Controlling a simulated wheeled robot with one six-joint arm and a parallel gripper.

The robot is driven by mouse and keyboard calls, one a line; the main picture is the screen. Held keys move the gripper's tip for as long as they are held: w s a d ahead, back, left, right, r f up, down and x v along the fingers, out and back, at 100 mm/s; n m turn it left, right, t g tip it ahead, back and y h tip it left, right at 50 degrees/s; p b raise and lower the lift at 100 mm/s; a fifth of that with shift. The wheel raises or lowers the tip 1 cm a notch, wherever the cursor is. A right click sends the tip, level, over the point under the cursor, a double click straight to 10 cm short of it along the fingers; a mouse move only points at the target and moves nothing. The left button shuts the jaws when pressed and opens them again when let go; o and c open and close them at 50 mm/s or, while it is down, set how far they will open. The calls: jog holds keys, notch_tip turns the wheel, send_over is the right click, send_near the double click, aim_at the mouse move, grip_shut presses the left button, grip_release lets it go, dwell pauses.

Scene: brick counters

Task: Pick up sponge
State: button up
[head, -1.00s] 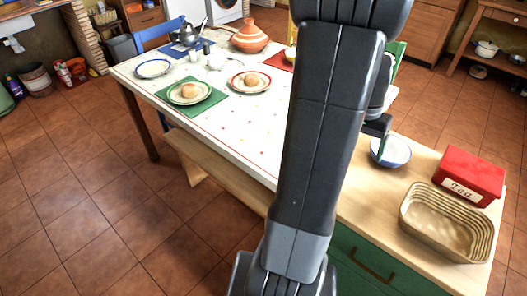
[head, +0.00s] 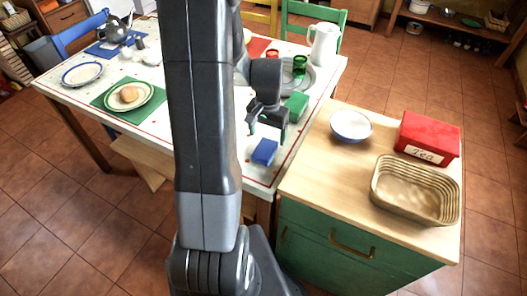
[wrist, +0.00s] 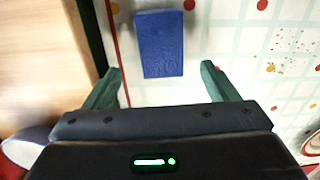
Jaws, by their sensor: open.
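A blue sponge-like block (head: 264,151) lies on the white dining table near its right corner. In the wrist view the blue block (wrist: 160,42) lies flat just beyond my fingertips, roughly centred between them. My gripper (head: 268,124) is above the table beside the blue block, open and empty. In the wrist view my gripper (wrist: 160,70) shows its two green fingers spread wider than the block. A green block (head: 297,106) sits farther back on the table. I cannot tell for sure which block is the sponge.
The wooden-topped green counter (head: 325,180) stands right of the table, with a bowl (head: 350,125), a red tea tin (head: 427,138) and a basket (head: 415,190). A white pitcher (head: 323,45) and red and green glasses stand behind my gripper. A plate (head: 128,97) lies left.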

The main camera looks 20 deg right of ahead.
aim_at(265, 149)
jog(key=shift+s+a+f, duration=0.1)
jog(key=shift+a+f, duration=0.05)
jog(key=shift+f, duration=0.9)
jog(key=shift+s+a+f, duration=0.1)
jog(key=shift+a+f, duration=0.05)
jog(key=shift+f, duration=0.85)
jog(key=shift+s+a+f, duration=0.1)
jog(key=shift+a+f, duration=0.05)
jog(key=shift+f, duration=0.9)
jog(key=c, duration=1)
jog(key=shift+c, duration=0.3)
jog(key=shift+r, duration=0.1)
notch_tip(265, 149, up, 10)
